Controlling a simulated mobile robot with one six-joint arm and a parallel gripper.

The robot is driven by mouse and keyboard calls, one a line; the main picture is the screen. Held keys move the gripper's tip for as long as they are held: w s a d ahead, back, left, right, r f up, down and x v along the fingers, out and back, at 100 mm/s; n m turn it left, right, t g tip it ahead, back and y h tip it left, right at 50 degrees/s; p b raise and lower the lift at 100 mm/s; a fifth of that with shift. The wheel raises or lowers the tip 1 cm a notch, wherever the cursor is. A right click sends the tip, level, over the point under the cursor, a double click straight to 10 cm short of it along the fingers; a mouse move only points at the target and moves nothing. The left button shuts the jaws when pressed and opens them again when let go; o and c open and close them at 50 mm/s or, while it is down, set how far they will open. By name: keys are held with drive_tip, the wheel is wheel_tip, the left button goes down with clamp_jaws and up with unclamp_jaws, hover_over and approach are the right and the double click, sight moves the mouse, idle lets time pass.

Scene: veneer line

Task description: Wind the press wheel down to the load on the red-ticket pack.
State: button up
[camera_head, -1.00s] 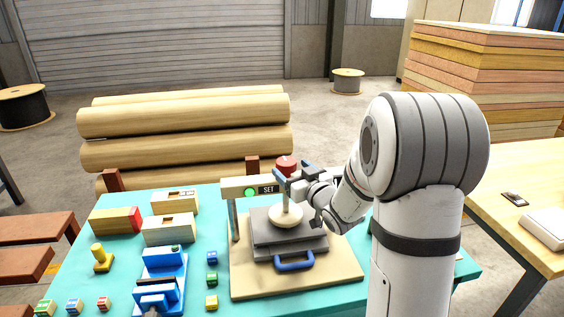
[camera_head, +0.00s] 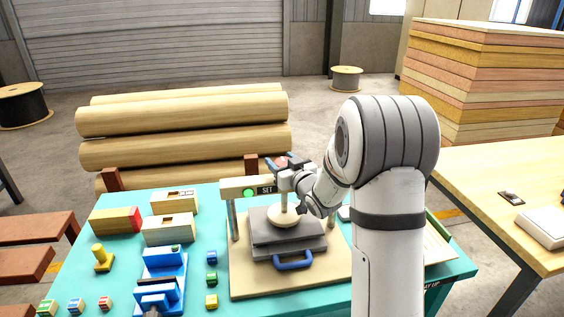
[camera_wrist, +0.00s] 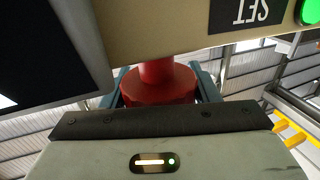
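The press (camera_head: 241,192) stands on a wooden base on the teal table, with a lit green lamp and a SET sign on its beam. Its red wheel (camera_head: 281,161) is on top, partly covered by my gripper (camera_head: 283,163). In the wrist view the red wheel (camera_wrist: 158,88) sits between my two blue-grey fingers, one on each side. I cannot tell whether they touch it. Below the beam, a round pale foot (camera_head: 284,217) rests on dark grey plates (camera_head: 262,237); a blue handle (camera_head: 293,262) shows in front. I see no red ticket at the press.
A wooden block with a red end (camera_head: 112,220), pale wooden boxes (camera_head: 168,228), a blue fixture (camera_head: 160,275) and small coloured blocks (camera_head: 211,279) lie left of the press. Logs (camera_head: 185,115) lie behind. A wooden table (camera_head: 480,185) stands at right.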

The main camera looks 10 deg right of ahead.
drive_tip(key=c, duration=0.5)
drive_tip(key=h+b, duration=0.1)
drive_tip(key=b, duration=0.2)
drive_tip(key=shift+f+m, duration=0.3)
drive_tip(key=h+b, duration=0.1)
drive_tip(key=m+h+b, duration=0.1)
drive_tip(key=b, duration=0.1)
drive_tip(key=shift+d+r+t, duration=0.15)
drive_tip(key=shift+r+t, duration=0.05)
drive_tip(key=shift+t, duration=0.1)
drive_tip(key=shift+m, duration=0.3)
drive_tip(key=shift+r, duration=0.1)
drive_tip(key=o, duration=1)
